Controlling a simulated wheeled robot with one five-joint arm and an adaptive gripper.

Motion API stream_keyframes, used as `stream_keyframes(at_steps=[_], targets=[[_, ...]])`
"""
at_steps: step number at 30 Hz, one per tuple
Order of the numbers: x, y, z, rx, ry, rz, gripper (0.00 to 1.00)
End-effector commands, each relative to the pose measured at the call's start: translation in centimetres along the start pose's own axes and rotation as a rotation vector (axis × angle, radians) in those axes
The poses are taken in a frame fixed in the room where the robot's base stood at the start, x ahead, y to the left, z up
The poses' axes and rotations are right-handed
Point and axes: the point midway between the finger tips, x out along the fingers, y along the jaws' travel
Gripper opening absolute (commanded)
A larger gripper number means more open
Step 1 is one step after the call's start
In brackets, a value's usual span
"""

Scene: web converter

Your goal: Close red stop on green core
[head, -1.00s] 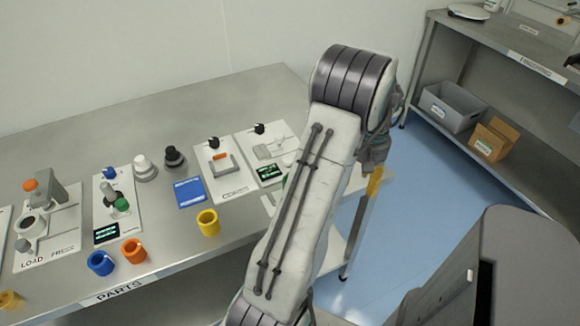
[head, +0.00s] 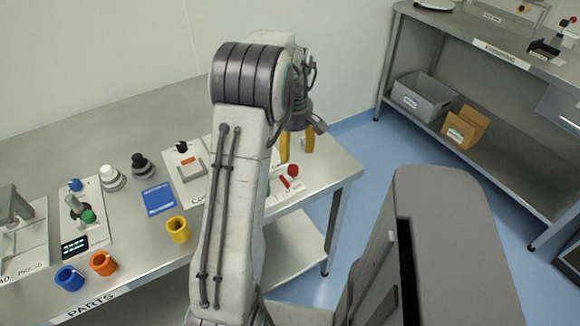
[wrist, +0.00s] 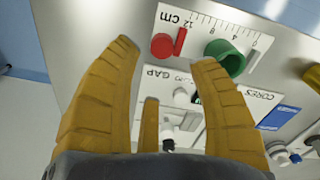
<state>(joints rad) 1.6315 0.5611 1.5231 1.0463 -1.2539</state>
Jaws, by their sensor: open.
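In the wrist view the red stop is a round red knob (wrist: 162,46) with a slim red bar (wrist: 180,41) beside it, on a white plate with a cm scale. The green core (wrist: 228,57) is a hollow ring on the same scale. A bare gap separates it from the red bar. In the head view the red knob (head: 292,171) shows near the table's right end, and my arm hides most of the green core. My gripper (head: 297,147) is open and empty above the plate; in the wrist view its yellow fingertips (wrist: 165,54) lie either side of the knob.
A yellow ring (head: 178,230), an orange ring (head: 103,263) and a blue ring (head: 69,278) stand along the table's front. A blue card (head: 158,199) and a cores panel (head: 190,172) lie left of my arm. A shelf unit (head: 480,130) stands at the right.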

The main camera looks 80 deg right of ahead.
Motion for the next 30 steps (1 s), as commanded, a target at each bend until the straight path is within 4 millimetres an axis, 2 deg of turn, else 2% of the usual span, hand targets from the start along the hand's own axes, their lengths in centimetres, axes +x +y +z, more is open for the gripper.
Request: stream_keyframes(at_steps=[9,13,30], targets=[[0.0,-0.3,0.1,-0.241,-0.002,-0.011,0.54],[0.4,-0.3,0.1,-0.284,-0.002,-0.013,0.54],[6.5,-0.4,0.1,-0.292,-0.002,-0.013,0.54]])
